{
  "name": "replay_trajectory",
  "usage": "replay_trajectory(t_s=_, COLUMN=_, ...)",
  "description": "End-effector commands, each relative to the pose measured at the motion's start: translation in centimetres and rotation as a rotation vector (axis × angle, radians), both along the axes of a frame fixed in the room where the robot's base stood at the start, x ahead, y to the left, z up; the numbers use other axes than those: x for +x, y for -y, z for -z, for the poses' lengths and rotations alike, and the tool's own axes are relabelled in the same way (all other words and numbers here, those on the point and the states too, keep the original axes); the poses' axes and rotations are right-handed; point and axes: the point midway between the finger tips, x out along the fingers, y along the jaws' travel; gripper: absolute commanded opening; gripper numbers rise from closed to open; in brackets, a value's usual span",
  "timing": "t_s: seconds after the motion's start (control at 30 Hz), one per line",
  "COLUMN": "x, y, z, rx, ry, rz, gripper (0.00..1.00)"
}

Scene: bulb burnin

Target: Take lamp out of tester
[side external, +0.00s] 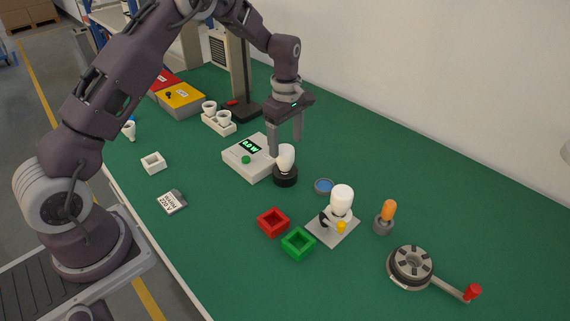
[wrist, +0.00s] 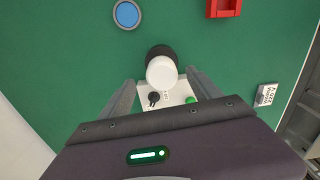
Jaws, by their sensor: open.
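The lamp (side external: 286,155), a white bulb, stands upright in the black round socket (side external: 285,179) of the tester. The white tester box (side external: 240,165) beside it has a green button and a lit display that seems to read 0.0 W. My gripper (side external: 285,143) points down, its open fingers at the lamp's upper part, one on each side as far as I can tell. In the wrist view, the lamp's white top (wrist: 161,72) lies between and slightly beyond my fingertips (wrist: 160,82), with visible gaps on both sides. The tester box is partly hidden by my gripper there.
White cups (side external: 223,118) stand behind the tester.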

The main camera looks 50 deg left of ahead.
Motion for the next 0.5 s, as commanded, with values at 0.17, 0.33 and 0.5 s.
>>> replay_trajectory(t_s=0.17, x=-0.2, y=0.0, z=2.8, rx=-0.002, ry=-0.003, rz=0.0, gripper=0.73)
replay_trajectory(t_s=0.33, x=-0.3, y=0.1, z=5.8, rx=-0.001, ry=-0.002, rz=0.002, gripper=0.73)
replay_trajectory(t_s=0.5, x=-0.3, y=0.0, z=6.4, rx=-0.001, ry=0.001, rz=0.003, gripper=0.73)
